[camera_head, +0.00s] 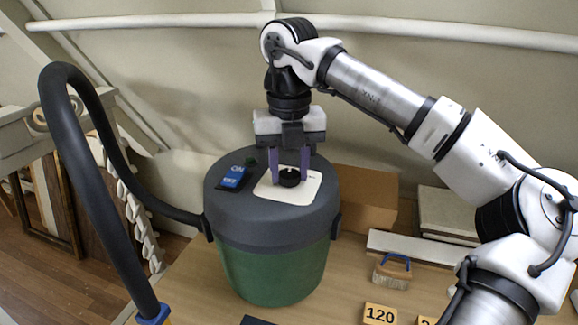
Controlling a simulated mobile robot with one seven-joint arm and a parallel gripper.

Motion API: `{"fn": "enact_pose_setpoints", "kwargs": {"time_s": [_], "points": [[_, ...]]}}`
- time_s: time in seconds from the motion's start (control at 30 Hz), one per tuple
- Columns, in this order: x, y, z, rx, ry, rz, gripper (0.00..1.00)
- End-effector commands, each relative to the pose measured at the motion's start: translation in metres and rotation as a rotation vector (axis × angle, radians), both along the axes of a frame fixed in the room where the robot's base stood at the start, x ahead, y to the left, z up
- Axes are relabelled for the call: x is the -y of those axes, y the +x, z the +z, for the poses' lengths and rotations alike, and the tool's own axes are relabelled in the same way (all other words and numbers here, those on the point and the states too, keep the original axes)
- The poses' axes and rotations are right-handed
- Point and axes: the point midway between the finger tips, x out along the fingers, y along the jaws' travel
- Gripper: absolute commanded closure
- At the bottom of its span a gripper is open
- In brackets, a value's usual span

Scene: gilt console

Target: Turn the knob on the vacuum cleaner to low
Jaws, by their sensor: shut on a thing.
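The vacuum cleaner (275,265) stands upright on the wooden table, with a green drum and a dark grey lid. A black knob (290,178) sits on a pale plate (272,191) on top of the lid. My gripper (290,180) points straight down from above, its two purple fingers on either side of the knob and shut on it. A small light mark shows on the knob, but the dial's lettering is too small to read. A blue ON switch (233,177) is on the lid to the left of the plate.
A thick black hose (85,170) arches up on the left and joins the vacuum's side. A cardboard box (365,197), a brush (392,272) and a number card (380,314) are to the right. A sloping wall rises behind.

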Motion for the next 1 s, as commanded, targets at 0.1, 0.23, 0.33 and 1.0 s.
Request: {"fn": "enact_pose_setpoints", "kwargs": {"time_s": [0.1, 0.23, 0.33, 1.0], "points": [[0.0001, 0.0004, 0.0012, 0.002, 0.001, 0.109, 0.88], [0.0002, 0.0004, 0.0014, 0.003, 0.002, 0.228, 0.88], [0.0003, 0.0006, 0.0015, 0.003, 0.002, 0.311, 0.88], [0.0003, 0.0011, 0.0017, 0.006, 0.001, 0.587, 0.88]]}}
